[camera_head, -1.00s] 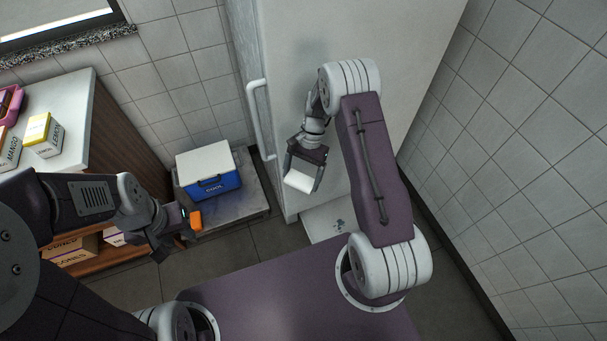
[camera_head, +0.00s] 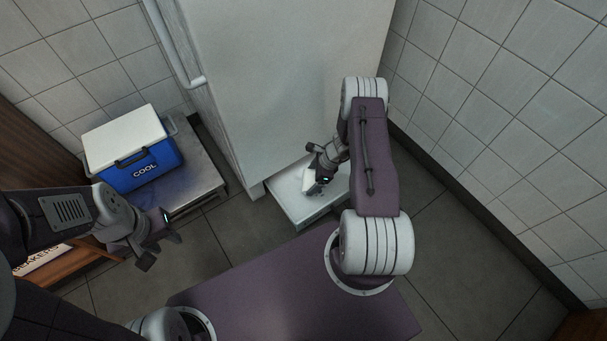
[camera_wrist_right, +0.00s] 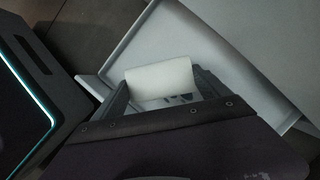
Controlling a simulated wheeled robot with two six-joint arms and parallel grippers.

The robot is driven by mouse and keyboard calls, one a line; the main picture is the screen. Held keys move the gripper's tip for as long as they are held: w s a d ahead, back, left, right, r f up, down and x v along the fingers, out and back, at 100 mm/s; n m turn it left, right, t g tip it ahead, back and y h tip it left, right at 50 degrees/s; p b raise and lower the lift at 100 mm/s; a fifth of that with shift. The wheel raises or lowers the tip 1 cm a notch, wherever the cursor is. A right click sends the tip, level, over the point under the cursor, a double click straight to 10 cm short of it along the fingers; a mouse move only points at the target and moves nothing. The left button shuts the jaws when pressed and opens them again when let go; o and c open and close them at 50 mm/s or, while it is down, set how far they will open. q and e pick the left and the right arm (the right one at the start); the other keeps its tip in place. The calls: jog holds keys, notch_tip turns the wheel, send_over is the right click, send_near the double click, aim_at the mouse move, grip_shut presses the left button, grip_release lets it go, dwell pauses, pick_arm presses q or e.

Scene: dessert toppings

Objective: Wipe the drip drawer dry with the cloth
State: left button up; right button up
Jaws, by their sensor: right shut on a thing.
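The drip drawer (camera_head: 284,203) is a shallow pale tray pulled out at the foot of the tall white cabinet. It also fills much of the right wrist view (camera_wrist_right: 235,75). My right gripper (camera_head: 315,183) is shut on the white cloth (camera_head: 308,177), low over the drawer. In the right wrist view the cloth (camera_wrist_right: 160,78) hangs between the fingers, with small dark spots on the drawer just beside it. I cannot tell whether the cloth touches the drawer floor. My left gripper (camera_head: 162,243) is open and empty, away from the drawer at the left.
The white cabinet (camera_head: 285,80) stands behind the drawer, with a tiled wall (camera_head: 500,110) to the right. A blue and white cool box (camera_head: 135,155) sits on a low metal platform (camera_head: 205,185) at the left. Dark floor tiles (camera_head: 250,235) are clear between platform and drawer.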

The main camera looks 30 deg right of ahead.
jog(key=shift+s+d+f, duration=0.15)
jog(key=shift+d+f, duration=0.15)
jog(key=shift+f, duration=0.3)
pick_arm(q)
jog(key=shift+w+f, duration=0.1)
jog(key=shift+f, duration=0.3)
jog(key=shift+f, duration=0.1)
